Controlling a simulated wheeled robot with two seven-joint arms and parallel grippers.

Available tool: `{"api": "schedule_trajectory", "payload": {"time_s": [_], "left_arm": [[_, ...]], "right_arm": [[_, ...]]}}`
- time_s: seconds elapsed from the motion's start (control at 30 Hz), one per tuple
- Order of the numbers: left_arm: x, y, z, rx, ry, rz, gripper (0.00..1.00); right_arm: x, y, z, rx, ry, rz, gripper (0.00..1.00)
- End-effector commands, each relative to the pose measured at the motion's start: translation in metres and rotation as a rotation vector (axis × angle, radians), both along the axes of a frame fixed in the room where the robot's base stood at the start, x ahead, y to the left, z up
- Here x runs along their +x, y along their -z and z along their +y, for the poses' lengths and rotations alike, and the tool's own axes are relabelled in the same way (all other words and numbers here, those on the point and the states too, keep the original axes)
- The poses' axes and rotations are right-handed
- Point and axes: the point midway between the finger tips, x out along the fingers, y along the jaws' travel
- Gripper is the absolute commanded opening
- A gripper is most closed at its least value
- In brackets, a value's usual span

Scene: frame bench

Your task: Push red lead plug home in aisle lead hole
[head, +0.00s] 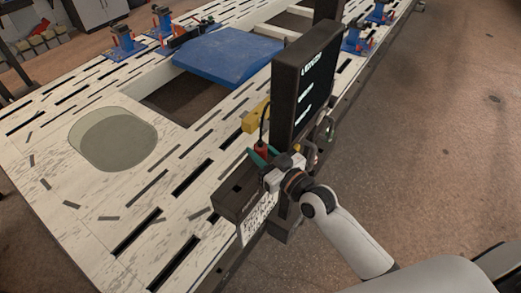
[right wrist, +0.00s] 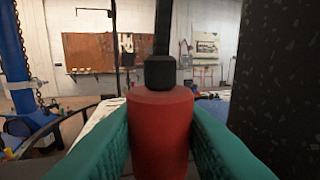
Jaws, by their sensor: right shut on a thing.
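My right gripper (head: 264,156) has teal fingers shut on the red lead plug (head: 262,149), over a dark box (head: 234,197) at the bench's right edge. In the right wrist view the red plug (right wrist: 160,125) stands upright between the two teal fingers. A black collar and black lead (right wrist: 161,45) come out of its top. The plug's lower end is out of sight, and the aisle lead hole is not clearly visible, so I cannot tell how deep the plug sits. My left gripper is not in view.
A dark display panel (head: 301,85) stands just behind the plug, with a yellow block (head: 255,117) left of it. A white label (head: 257,218) hangs on the dark box's front.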

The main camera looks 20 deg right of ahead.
Motion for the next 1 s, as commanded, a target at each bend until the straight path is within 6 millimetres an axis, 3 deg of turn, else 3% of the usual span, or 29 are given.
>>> {"api": "schedule_trajectory", "payload": {"time_s": [0.47, 0.5, 0.6, 1.0], "left_arm": [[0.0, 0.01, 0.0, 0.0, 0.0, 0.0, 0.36], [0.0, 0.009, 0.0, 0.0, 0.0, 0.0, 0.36], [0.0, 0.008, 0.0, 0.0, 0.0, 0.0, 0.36], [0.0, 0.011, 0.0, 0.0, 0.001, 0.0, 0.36]], "right_arm": [[0.0, 0.013, 0.0, -0.001, -0.001, 0.0, 0.06], [0.0, 0.011, 0.0, -0.001, -0.001, 0.0, 0.36], [0.0, 0.011, 0.0, -0.001, 0.0, 0.0, 0.52], [-0.007, 0.014, -0.003, -0.001, 0.0, 0.003, 0.55]]}}
